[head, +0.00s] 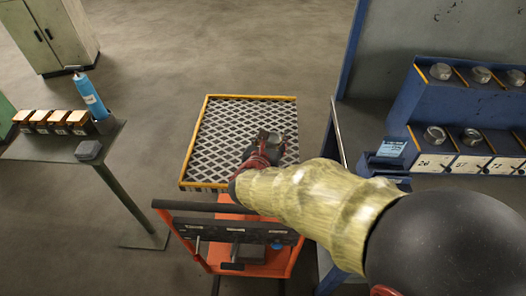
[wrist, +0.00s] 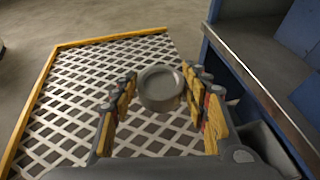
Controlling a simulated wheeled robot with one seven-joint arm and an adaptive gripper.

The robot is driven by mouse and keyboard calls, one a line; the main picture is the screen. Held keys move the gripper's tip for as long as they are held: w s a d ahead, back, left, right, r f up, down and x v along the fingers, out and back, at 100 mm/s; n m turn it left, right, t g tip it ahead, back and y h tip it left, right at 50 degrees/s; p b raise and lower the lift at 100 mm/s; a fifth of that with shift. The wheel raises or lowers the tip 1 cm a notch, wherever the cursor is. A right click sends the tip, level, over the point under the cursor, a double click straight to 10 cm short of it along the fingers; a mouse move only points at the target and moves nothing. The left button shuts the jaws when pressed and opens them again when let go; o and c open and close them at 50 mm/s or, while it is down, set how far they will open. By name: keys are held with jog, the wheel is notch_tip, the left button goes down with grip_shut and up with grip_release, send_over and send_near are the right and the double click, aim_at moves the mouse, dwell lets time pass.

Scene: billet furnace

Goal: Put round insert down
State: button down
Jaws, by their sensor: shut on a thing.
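The round insert (wrist: 160,90) is a grey metal ring-shaped piece with a dark recessed top. In the wrist view it sits upright between the fingers of my gripper (wrist: 162,82), which is shut on it. In the head view my gripper (head: 267,148) is over the right-hand part of a cart top with a diamond mesh surface and a yellow rim (head: 250,97). The mesh also shows below the insert in the wrist view (wrist: 75,95). I cannot tell whether the insert touches the mesh. In the head view my gripper largely hides the insert.
The cart's orange frame (head: 292,262) stands below the mesh. A blue rack (head: 400,103) with several round metal pieces is at right. Most of the mesh is clear.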

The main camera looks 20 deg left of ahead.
jog(key=w+a+f, duration=0.1)
jog(key=w+a+f+b, duration=0.1)
jog(key=f, duration=0.1)
jog(key=w+a+f+b, duration=0.1)
jog(key=f, duration=0.1)
jog(key=shift+a+f, duration=0.2)
jog(key=shift+f, duration=0.05)
jog(key=shift+a+f+b, duration=0.1)
jog(key=shift+f+b, duration=0.55)
jog(key=shift+f, duration=0.85)
jog(key=shift+f, duration=0.1)
jog(key=c, duration=1.4)
grip_release()
jog(key=shift+f, duration=0.25)
jog(key=o, duration=0.4)
jog(key=shift+r, duration=0.1)
jog(key=shift+o, duration=0.2)
jog(key=shift+r, duration=0.1)
